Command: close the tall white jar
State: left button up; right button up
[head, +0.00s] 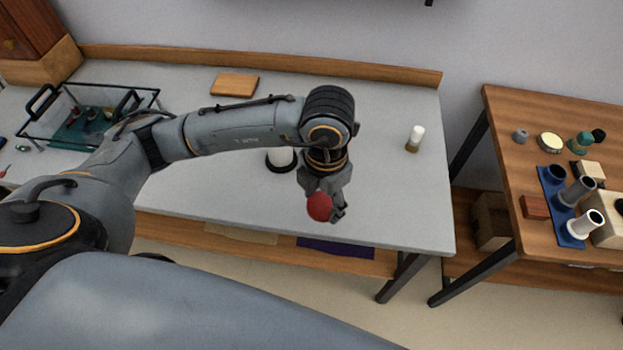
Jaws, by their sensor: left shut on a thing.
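My left gripper (325,203) is shut on a red round thing (319,206), held above the front part of the grey table. I cannot tell whether this red thing is a lid or a ball. A white thing with a dark base (281,158) stands on the table just left of the gripper, partly hidden by my left arm. It may be the tall white jar, but its top is hidden. A small container with a white upper part and a brownish base (414,139) stands upright toward the table's right edge. My right gripper is not in view.
A black-framed tray (152,96) with small items stands at the table's left. A wooden board (235,84) lies at the back. A wooden table (551,107) on the right holds cylinders on a blue mat and several small items. The grey table's right front is clear.

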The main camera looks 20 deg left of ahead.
pick_arm(q)
jog(key=m, duration=0.3)
jog(key=shift+a+r, duration=0.3)
jog(key=shift+a, duration=0.05)
jog(key=m, duration=0.3)
jog(key=a+m, duration=0.1)
jog(key=shift+w+r+m, duration=0.1)
jog(key=shift+r+m, duration=0.3)
jog(key=m, duration=0.2)
jog(key=a+r+m, duration=0.1)
jog(key=m, duration=0.4)
jog(key=shift+a+r, duration=0.15)
jog(key=shift+a, duration=0.05)
jog(key=a+r+m, duration=0.1)
jog(key=m, duration=0.4)
jog(key=a+r+m, duration=0.1)
jog(key=m, duration=0.4)
jog(key=r+m, duration=0.1)
jog(key=m, duration=0.5)
jog(key=shift+s+a, duration=0.25)
jog(key=shift+a, duration=0.15)
jog(key=shift+a, duration=0.1)
